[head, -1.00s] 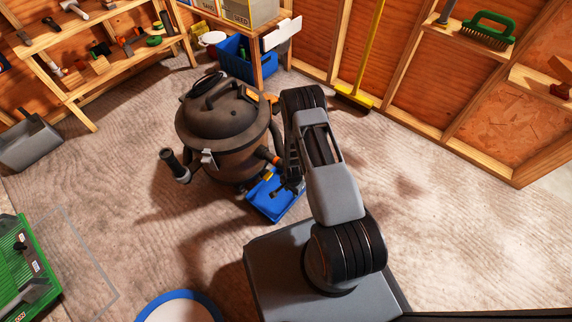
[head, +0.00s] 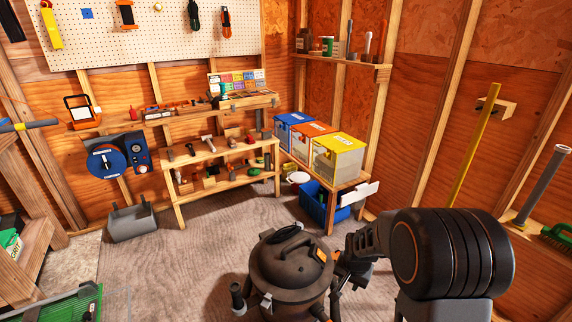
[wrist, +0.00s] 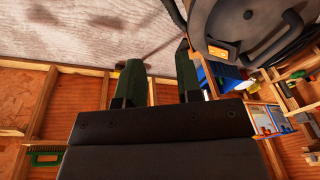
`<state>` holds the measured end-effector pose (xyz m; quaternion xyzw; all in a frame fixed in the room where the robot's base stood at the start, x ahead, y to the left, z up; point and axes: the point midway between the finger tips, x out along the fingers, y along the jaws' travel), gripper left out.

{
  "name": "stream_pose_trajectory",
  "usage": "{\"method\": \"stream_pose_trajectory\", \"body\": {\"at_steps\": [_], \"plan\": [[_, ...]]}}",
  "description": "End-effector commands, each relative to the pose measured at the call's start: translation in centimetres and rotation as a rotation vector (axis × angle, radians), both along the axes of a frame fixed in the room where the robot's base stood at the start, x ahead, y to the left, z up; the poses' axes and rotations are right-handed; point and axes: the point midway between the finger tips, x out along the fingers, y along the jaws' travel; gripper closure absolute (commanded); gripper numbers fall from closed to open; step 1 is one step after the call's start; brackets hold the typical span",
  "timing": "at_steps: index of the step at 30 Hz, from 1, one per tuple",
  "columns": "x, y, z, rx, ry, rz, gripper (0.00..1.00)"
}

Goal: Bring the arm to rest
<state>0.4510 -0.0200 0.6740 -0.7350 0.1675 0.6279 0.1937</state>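My arm (head: 450,255) shows at the lower right of the head view, bent, with its large dark joint close to the camera. My gripper (wrist: 158,54) shows in the wrist view with its two dark green fingers apart and nothing between them. In the head view the arm's end lies beside the dark shop vacuum (head: 290,268), and the fingers are too dark to make out there. In the wrist view the vacuum (wrist: 245,28) is at the upper right, close to the right finger. I cannot tell whether they touch.
A low wooden bench (head: 335,182) with lidded bins stands behind the vacuum, a blue crate (head: 318,203) under it. A tool shelf (head: 215,150) and a grey tub (head: 132,222) are to the left. Bare floor (head: 190,265) lies left of the vacuum.

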Motion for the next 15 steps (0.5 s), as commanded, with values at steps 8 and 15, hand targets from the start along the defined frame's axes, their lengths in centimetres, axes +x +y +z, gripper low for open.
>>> {"method": "stream_pose_trajectory", "body": {"at_steps": [8,15], "plan": [[-6.4,1.4,22.4,-0.050,-0.089,0.265,0.67],[-11.9,2.1,31.9,-0.091,-0.135,0.433,0.67]]}}
